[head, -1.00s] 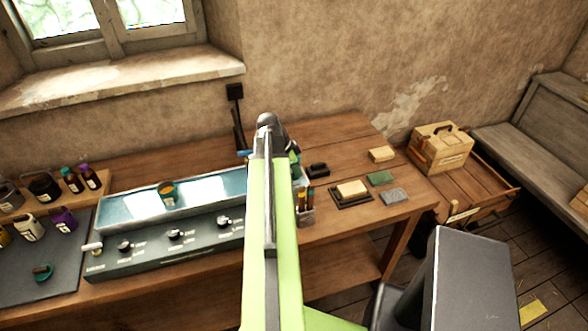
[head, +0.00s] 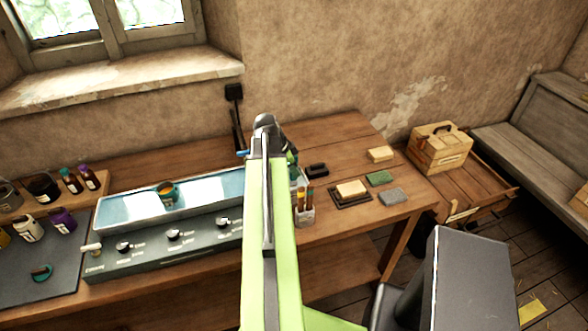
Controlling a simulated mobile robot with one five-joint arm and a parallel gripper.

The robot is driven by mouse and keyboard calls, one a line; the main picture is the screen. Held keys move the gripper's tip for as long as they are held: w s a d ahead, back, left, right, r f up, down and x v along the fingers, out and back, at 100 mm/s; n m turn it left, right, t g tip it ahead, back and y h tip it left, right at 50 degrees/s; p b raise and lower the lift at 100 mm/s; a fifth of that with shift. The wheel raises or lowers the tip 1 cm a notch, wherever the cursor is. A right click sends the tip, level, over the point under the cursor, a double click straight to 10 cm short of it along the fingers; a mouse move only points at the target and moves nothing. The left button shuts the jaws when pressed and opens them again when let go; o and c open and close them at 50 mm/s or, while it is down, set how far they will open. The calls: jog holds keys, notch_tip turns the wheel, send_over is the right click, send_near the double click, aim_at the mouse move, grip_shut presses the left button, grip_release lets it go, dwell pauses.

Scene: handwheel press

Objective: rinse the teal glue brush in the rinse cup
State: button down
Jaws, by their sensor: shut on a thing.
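My gripper (head: 287,150) is mostly hidden behind my green arm; only a dark part shows at the arm's right edge, over the far middle of the bench. A small blue tip (head: 243,153) sticks out left of the arm at the same height. It looks like an end of the teal glue brush held in my gripper; the rest of the brush is hidden. A pale, glassy shape (head: 299,177) just right of the arm may be the rinse cup, mostly covered by the arm. I cannot tell whether the brush touches it.
A brush holder (head: 304,213) stands right of my arm. Several blocks and pads, including a green pad (head: 379,178), lie right. Bottles stand far left.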

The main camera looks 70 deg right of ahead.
jog(key=shift+w+a, duration=0.45)
jog(key=shift+w, duration=0.1)
jog(key=shift+s+d, duration=0.65)
jog(key=shift+s, duration=0.15)
jog(key=shift+w+a, duration=0.65)
jog(key=shift+w, duration=0.15)
jog(key=shift+s+d, duration=0.65)
jog(key=shift+s, duration=0.15)
jog(key=shift+w+a, duration=0.65)
jog(key=shift+w, duration=0.15)
jog(key=shift+s+d, duration=0.65)
jog(key=shift+s, duration=0.15)
jog(key=shift+w+a, duration=0.35)
jog(key=shift+w, duration=0.1)
